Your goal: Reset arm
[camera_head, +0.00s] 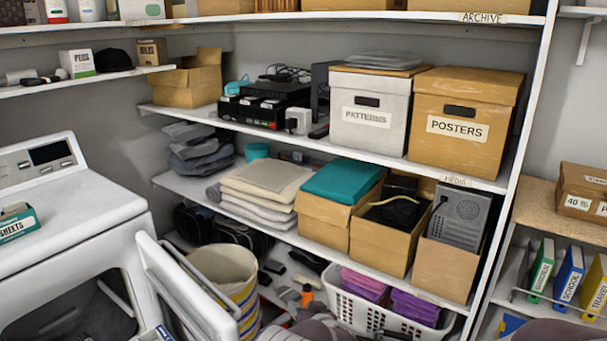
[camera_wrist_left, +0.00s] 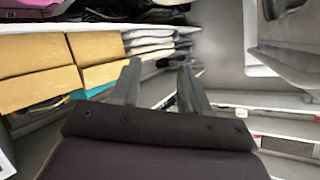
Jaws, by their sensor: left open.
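My left gripper (camera_wrist_left: 160,66) shows in the left wrist view. Its two grey fingers stand apart with nothing between them, in front of the shelving. In the head view, rounded mauve-grey parts of my arms show at the bottom edge. The left fingers are hard to make out there, and the right gripper is not seen. The shelving (camera_head: 335,149) fills the middle of the head view.
An open white washer or dryer door (camera_head: 187,295) juts out at the left. A striped basket (camera_head: 228,277) and a white laundry basket (camera_head: 360,312) stand low by the shelves. A wooden side shelf (camera_head: 540,205) with binders is at the right.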

